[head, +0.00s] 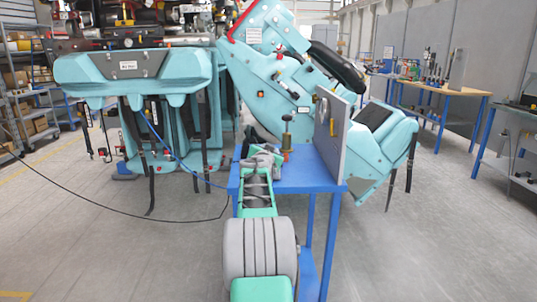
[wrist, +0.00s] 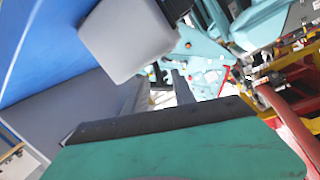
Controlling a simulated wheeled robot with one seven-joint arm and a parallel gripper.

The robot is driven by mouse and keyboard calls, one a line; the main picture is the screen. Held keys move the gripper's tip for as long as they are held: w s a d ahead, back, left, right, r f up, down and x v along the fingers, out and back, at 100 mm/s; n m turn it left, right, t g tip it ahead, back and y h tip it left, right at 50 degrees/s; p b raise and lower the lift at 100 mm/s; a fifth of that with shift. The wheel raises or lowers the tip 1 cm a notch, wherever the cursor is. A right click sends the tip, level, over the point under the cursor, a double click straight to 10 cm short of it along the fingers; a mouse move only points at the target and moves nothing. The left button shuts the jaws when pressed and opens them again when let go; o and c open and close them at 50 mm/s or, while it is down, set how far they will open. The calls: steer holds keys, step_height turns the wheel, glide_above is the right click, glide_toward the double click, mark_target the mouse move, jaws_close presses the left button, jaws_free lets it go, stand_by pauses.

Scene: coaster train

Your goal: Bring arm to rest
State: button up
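My gripper (head: 262,152) is at the far end of my green and grey arm, over the blue table (head: 302,180) in the head view. My own forearm partly hides it there. In the wrist view, the two grey fingers of my gripper (wrist: 160,92) stand apart with an empty gap between them, so it is open. A small upright device with a dark knob and reddish base (head: 287,140) stands on the table, just right of and behind the gripper. I cannot tell whether they touch.
An upright grey panel (head: 331,125) stands on the table's right edge. Large teal coaster train seats (head: 265,85) rise just behind the table. A thin cable (head: 110,208) hangs at left. Workbenches (head: 440,88) stand at right. Floor is open on both sides.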

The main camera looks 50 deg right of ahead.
steer(key=v, duration=0.3)
steer(key=shift+s+a, duration=0.1)
steer(key=shift+a, duration=0.1)
steer(key=w+a+r+n+y+p, duration=0.15)
steer(key=a+n+y+p, duration=0.3)
steer(key=a, duration=1.25)
steer(key=w+a+n+y+p, duration=0.3)
steer(key=a+y+p, duration=0.15)
steer(key=a, duration=1.25)
steer(key=s+a+f+n+g+y+p, duration=0.2)
steer(key=s+a+n+p, duration=0.2)
steer(key=s+a, duration=0.7)
steer(key=s+a+f+n+g+y+p, duration=0.3)
steer(key=s+a, duration=0.8)
steer(key=a, duration=0.4)
steer(key=shift+s+n+p, duration=0.3)
steer(key=shift+n+p, duration=0.55)
steer(key=shift+p, duration=0.15)
